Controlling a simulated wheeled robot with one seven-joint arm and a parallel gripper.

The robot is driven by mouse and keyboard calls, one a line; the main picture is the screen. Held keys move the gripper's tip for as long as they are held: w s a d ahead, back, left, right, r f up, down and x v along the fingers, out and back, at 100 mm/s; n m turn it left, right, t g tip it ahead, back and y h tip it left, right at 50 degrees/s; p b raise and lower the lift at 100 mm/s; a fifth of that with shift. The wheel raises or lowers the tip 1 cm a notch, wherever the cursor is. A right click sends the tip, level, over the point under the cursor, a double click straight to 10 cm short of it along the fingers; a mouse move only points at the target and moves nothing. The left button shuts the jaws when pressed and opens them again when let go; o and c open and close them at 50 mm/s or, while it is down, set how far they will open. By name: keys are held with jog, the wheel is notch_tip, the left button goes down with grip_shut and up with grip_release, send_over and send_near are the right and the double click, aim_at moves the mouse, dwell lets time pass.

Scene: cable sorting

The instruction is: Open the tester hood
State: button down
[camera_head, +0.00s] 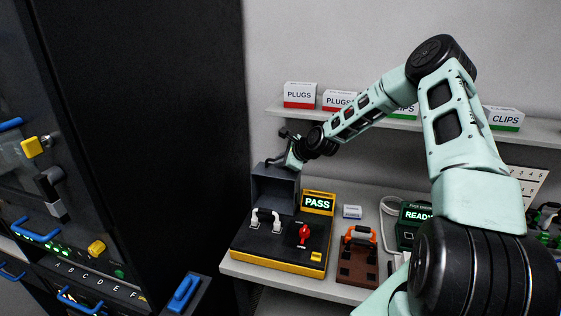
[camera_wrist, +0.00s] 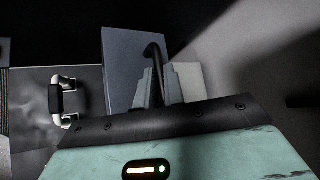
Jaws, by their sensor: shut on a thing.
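The tester (camera_head: 262,238) is a black box with a yellow base on the bench, with a lit PASS display (camera_head: 318,203). Its grey hood (camera_head: 272,188) stands raised at the back left of the tester, exposing the top deck. My gripper (camera_head: 287,142) is above the hood's upper edge. In the wrist view my gripper (camera_wrist: 160,88) is shut on the dark curved hood handle (camera_wrist: 153,55), with the grey hood (camera_wrist: 122,62) beside it. The exact grip is small and partly hidden in the head view.
White-mounted handle (camera_head: 265,218) and red knob (camera_head: 304,234) sit on the tester's deck. A tall black cabinet (camera_head: 150,120) stands close on the left. A shelf (camera_head: 390,122) with labelled boxes is behind my arm. A brown block with an orange handle (camera_head: 358,238) is to the right.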

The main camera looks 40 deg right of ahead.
jog(key=c, duration=1.5)
grip_release()
jog(key=shift+s+r, duration=0.1)
jog(key=b+v, duration=0.4)
jog(key=v, duration=1.3)
jog(key=shift+s+d, duration=0.1)
